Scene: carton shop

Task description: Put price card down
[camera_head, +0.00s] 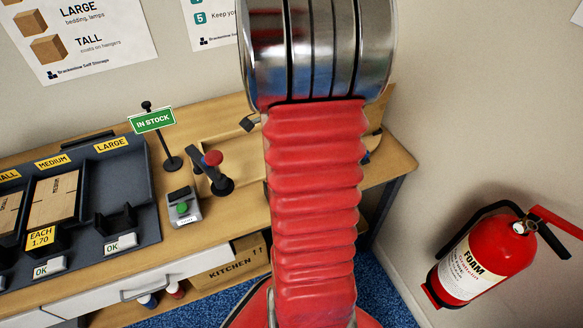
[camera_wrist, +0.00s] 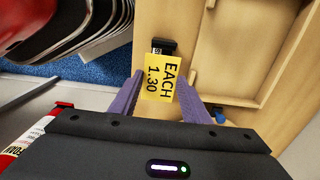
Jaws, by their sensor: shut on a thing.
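A yellow price card (camera_wrist: 158,75) reading "EACH 1.30" is between the purple fingers of my gripper (camera_wrist: 158,90) in the wrist view. My gripper is shut on it. A small black piece (camera_wrist: 164,47) shows at the card's far edge; I cannot tell whether it is part of the card. The wooden bench (camera_wrist: 220,55) is beyond the card. In the head view, my arm hides the gripper and this card. Another yellow card (camera_head: 40,237), "EACH 1.70", stands at the front of the MEDIUM bay of the dark rack (camera_head: 132,172). The LARGE bay shows no carton.
White OK buttons (camera_head: 120,244) sit along the rack's front. A green IN STOCK sign (camera_head: 152,120), a green-button box (camera_head: 183,208) and a red-knobbed lever (camera_head: 213,160) stand right of the rack. A fire extinguisher (camera_head: 488,258) is on the right.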

